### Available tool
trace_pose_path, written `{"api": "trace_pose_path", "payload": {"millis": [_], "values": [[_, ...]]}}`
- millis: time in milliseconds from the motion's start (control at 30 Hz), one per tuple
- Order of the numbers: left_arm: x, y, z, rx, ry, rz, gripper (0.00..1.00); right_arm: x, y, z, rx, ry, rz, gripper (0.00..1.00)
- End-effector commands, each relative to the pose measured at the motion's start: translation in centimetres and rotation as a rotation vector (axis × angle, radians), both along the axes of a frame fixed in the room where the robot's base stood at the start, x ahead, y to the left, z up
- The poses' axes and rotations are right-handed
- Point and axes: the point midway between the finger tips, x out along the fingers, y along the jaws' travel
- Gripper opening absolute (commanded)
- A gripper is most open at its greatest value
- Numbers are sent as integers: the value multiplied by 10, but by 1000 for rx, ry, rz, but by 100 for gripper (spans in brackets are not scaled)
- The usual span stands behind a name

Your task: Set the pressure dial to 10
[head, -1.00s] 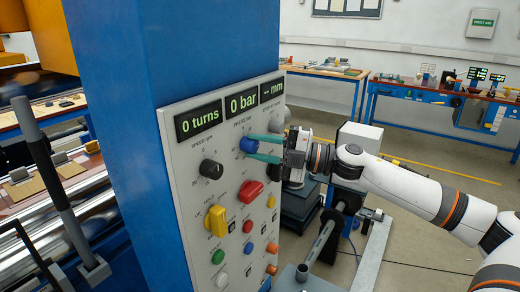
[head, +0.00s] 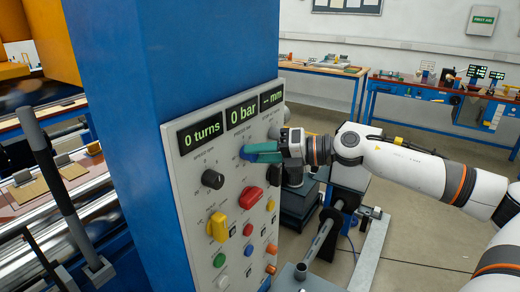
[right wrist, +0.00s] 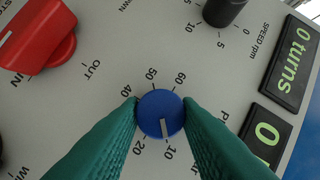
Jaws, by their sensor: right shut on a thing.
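The blue pressure dial (head: 247,152) sits on the grey control panel (head: 203,157), below the "0 bar" display (head: 241,114). My right gripper (head: 250,151) is shut on the dial, with one green finger on each side of it. In the right wrist view the dial (right wrist: 160,112) shows between the fingertips (right wrist: 161,112). Its white pointer line points at about the 10 mark. The labels 20, 40, 50 and 60 also show around it; the rest of the scale is hidden by the fingers. My left gripper is out of view.
A black speed knob (head: 212,179), a red knob (head: 250,197) and a yellow knob (head: 217,226) sit close by on the panel, with several push buttons lower down. A blue column (head: 165,60) stands behind the panel.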

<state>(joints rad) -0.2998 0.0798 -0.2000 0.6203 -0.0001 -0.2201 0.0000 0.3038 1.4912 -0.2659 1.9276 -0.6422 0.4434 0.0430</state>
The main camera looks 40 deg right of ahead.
Motion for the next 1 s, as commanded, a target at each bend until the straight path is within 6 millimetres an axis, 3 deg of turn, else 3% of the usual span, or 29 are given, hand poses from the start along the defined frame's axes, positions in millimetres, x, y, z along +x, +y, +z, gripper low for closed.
{"api": "trace_pose_path", "payload": {"millis": [600,633,767,1000], "values": [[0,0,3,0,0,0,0,0,1,-1,-41,-15,2,7],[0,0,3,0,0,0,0,-1,1,-1,-41,-15,2,31],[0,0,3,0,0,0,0,0,1,-1,-40,-14,2,52],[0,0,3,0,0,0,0,0,0,0,-40,-15,0,52]]}}
